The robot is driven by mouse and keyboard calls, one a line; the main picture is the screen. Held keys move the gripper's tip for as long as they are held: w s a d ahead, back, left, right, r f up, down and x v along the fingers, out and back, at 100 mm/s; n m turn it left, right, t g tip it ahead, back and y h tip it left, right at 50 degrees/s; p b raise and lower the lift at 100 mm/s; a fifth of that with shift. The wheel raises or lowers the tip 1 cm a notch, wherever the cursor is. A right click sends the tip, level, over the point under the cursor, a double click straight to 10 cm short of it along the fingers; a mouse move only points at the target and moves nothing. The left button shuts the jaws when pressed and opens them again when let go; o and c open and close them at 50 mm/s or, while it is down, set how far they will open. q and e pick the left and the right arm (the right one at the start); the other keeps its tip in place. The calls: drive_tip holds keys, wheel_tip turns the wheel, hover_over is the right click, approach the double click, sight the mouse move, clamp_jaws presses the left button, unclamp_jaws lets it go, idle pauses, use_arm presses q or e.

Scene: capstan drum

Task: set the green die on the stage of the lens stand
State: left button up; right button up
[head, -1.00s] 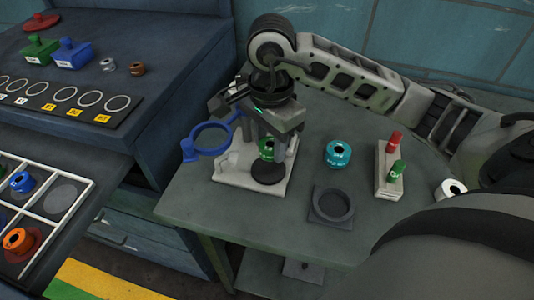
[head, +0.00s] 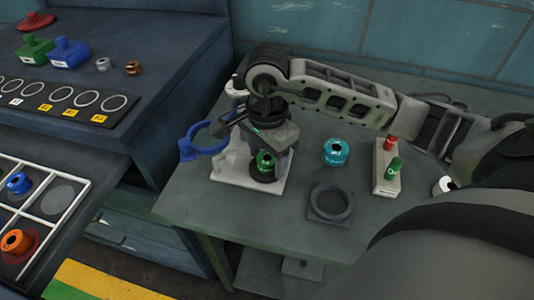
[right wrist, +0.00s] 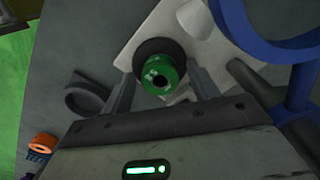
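The green die (head: 265,162) sits upright on the round black stage (head: 263,176) of the lens stand. The stand has a pale base (head: 228,170) and a blue lens ring (head: 207,138) at its left. My right gripper (head: 273,150) is over the stage, pointing down. In the right wrist view the green die (right wrist: 161,74) lies between the two fingers of the right gripper (right wrist: 161,84), with a gap showing on each side; the black stage (right wrist: 146,50) shows under it. My left gripper is not in view.
On the table, a teal die (head: 336,152), a dark ring holder (head: 329,204) and a pale block (head: 386,177) with red and green pegs stand right of the lens stand. A white die (head: 443,186) is farther right. A divided tray (head: 70,215) is at left.

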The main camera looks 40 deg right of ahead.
sight(267, 158)
wheel_tip(267, 158, up, 12)
drive_tip(key=shift+r+p, duration=0.15)
drive_tip(key=shift+p, duration=0.15)
idle(0.3)
idle(0.5)
